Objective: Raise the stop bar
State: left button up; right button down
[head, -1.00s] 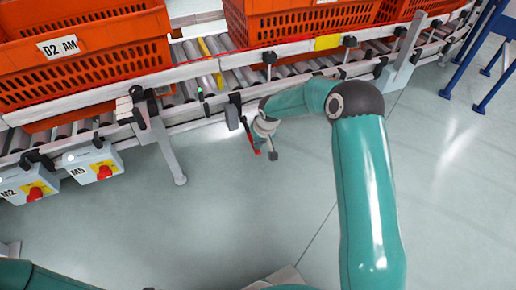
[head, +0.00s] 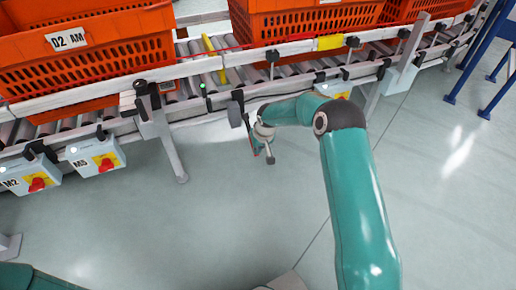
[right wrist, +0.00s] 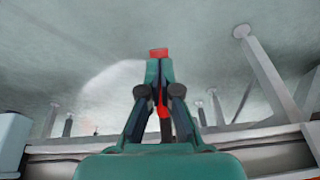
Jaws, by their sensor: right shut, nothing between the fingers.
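A yellow bar (head: 213,58) lies across the conveyor rollers in the gap between two orange totes, in the head view; I take it to be the stop bar. I cannot tell how high it stands above the rollers. My right gripper (head: 263,152) is in front of the conveyor and below its rail, apart from the bar. In the right wrist view my right gripper (right wrist: 158,56) is shut and empty, with red at its fingertips and the floor behind it. The bar does not show in that view. My left gripper is out of view.
An orange tote labelled D2 AM (head: 75,60) is left of the bar, another orange tote (head: 300,30) right of it. A small green light (head: 203,86) is on the near rail. Control boxes M5 (head: 98,158) and M2 (head: 27,179) hang at left. The floor in front is clear.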

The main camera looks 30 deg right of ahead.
jog(key=shift+d+f, duration=0.1)
jog(key=shift+f, duration=0.15)
jog(key=s+a+r+p, duration=0.1)
jog(key=s+r, duration=0.4)
jog(key=s, duration=0.7)
jog(key=shift+p, duration=0.55)
jog(key=shift+a+r, duration=0.1)
